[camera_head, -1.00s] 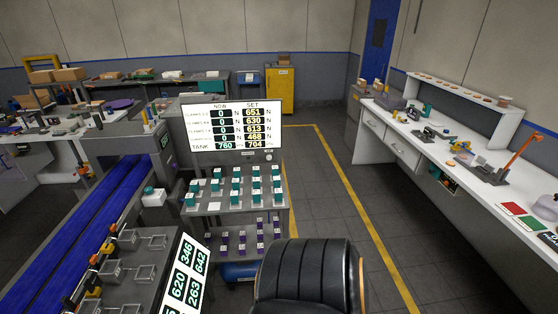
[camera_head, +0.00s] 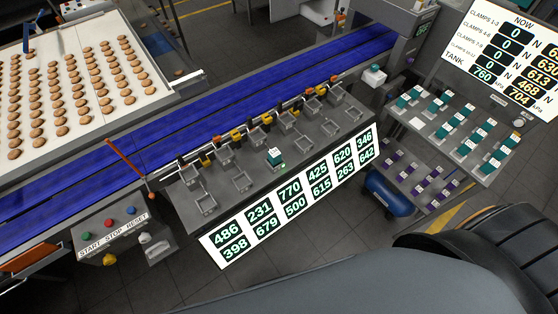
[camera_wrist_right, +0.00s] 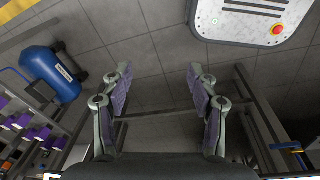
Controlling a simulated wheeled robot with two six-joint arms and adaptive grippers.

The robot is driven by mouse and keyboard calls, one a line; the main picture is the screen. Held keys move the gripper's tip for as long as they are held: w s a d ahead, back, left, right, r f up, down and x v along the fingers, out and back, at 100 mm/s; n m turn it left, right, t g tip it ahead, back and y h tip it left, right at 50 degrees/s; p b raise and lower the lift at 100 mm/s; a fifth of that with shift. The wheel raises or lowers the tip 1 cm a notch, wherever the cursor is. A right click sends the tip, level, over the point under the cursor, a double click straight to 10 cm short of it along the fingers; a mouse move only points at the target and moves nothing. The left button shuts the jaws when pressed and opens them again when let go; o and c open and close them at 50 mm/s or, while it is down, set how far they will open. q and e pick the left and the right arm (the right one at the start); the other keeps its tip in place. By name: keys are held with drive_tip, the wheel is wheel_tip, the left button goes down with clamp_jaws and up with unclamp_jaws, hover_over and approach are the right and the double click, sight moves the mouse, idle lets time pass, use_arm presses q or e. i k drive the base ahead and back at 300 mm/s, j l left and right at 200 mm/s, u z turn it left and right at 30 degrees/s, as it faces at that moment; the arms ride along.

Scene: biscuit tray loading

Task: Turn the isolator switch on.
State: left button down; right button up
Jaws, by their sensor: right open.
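A control panel (camera_head: 112,228) labelled START STOP RESET stands at the lower left of the head view, in front of the conveyor. It has a green, a red and a blue button. Below them are a yellow knob (camera_head: 109,259) and a light grey handle (camera_head: 154,246), which looks like the isolator switch; its marks are too small to read. In the right wrist view my right gripper (camera_wrist_right: 160,74) is open and empty, above the grey floor. It does not show in the head view. My left gripper is in neither view.
A blue conveyor (camera_head: 220,105) runs behind a clamp bench (camera_head: 200,220) with number displays. A biscuit tray (camera_head: 150,75) lies at upper left. A blue tank (camera_head: 392,193) sits under a rack of blocks, and it shows in the right wrist view (camera_wrist_right: 48,74). A screen (camera_head: 505,60) stands at upper right.

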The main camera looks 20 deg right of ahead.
sight(109, 259)
drive_tip(key=u, duration=1.5)
